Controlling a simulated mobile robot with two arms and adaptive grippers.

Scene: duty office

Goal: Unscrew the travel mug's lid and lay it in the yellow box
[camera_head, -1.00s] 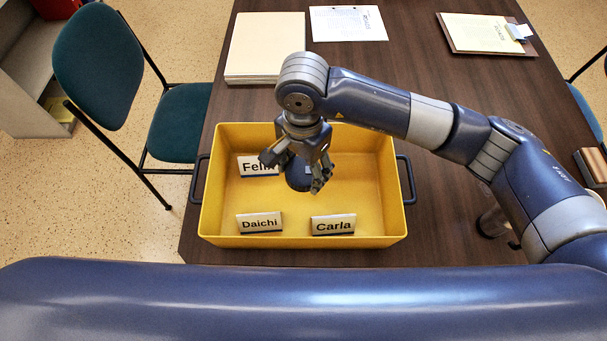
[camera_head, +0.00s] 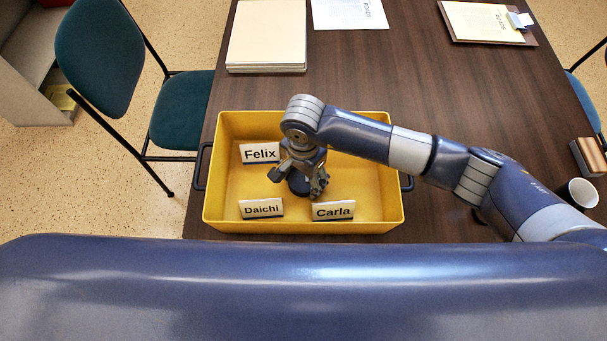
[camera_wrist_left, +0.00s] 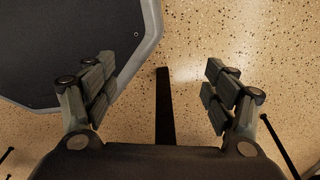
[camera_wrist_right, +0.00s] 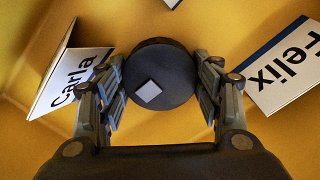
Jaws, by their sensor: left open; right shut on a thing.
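My right gripper (camera_head: 300,184) is shut on the dark round lid (camera_head: 300,187) inside the yellow box (camera_head: 225,222), low between the name plates. In the right wrist view the lid (camera_wrist_right: 160,78), with a light square on top, sits between the fingertips. I cannot tell whether it touches the box floor. The travel mug's body is not clearly seen; my right arm covers part of the table right of the box. My left gripper (camera_wrist_left: 160,95) is open and empty above the speckled floor in the left wrist view, and outside the head view.
The box holds name plates Felix (camera_head: 260,153), Daichi (camera_head: 261,209) and Carla (camera_head: 333,211) around the lid. A white-rimmed cup (camera_head: 580,193) and a wooden block (camera_head: 588,157) are at the right. Papers lie at the back. A green chair (camera_head: 182,110) stands left.

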